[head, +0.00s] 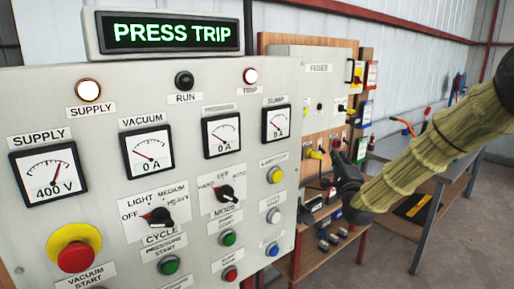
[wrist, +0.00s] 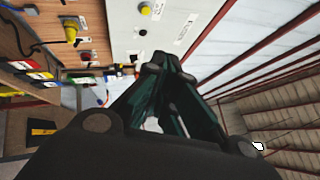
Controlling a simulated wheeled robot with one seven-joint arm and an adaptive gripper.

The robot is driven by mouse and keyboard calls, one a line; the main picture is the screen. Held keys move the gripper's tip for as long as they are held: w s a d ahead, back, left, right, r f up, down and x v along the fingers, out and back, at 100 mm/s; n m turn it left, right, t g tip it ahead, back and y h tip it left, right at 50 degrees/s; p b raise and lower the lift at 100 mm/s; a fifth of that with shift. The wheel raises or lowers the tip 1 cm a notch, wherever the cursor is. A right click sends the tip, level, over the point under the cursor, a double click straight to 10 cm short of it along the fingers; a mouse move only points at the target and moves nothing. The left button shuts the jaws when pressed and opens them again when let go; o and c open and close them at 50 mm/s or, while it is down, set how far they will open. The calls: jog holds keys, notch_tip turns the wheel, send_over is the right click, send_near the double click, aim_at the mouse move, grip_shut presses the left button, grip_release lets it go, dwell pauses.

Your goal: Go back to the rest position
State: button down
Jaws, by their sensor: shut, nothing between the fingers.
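My gripper (wrist: 165,72) reaches away from the camera in the wrist view, its dark green fingers closed together with nothing between them. In the head view my arm comes in from the right edge, and its dark end hangs beside the right edge of the control panel (head: 105,190). The fingers are small and partly hard to make out there. The display above the panel reads PRESS TRIP (head: 170,33). The SUPPLY lamp (head: 88,90) and the TRIP lamp (head: 250,75) are lit, and the RUN lamp (head: 184,81) is dark.
A wooden board with a grey FUSES box (head: 312,85) stands behind the panel, close to my arm. A workbench (head: 455,185) stands at the right by the corrugated wall. Bare floor (head: 470,250) shows at the lower right.

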jog(key=s+a+f+n+g, duration=0.2)
jog(key=s+f+n+g, duration=0.15)
jog(key=f, duration=0.75)
jog(key=s+a+f+n+g+y, duration=0.15)
jog(key=s+f, duration=0.35)
jog(key=f, duration=0.6)
jog(key=s+a+f+n+g, duration=0.1)
jog(key=s+f+n+g, duration=0.25)
jog(key=f, duration=0.75)
jog(key=s+a+f+n+g, duration=0.2)
jog(key=s+f+n+g, duration=0.3)
jog(key=s+f, duration=1.25)
jog(key=s+f+n+g, duration=0.2)
jog(key=s, duration=0.8)
jog(key=s+d+f+n+g+h, duration=0.1)
jog(key=s+f+n+g, duration=0.1)
jog(key=s, duration=0.9)
jog(key=s+f+n+g, duration=0.2)
jog(key=s+g, duration=0.2)
jog(key=s, duration=0.6)
jog(key=shift+s+d+f, duration=0.15)
jog(key=shift+d+f, duration=0.2)
jog(key=shift+f, duration=0.05)
jog(key=shift+n+h, duration=0.25)
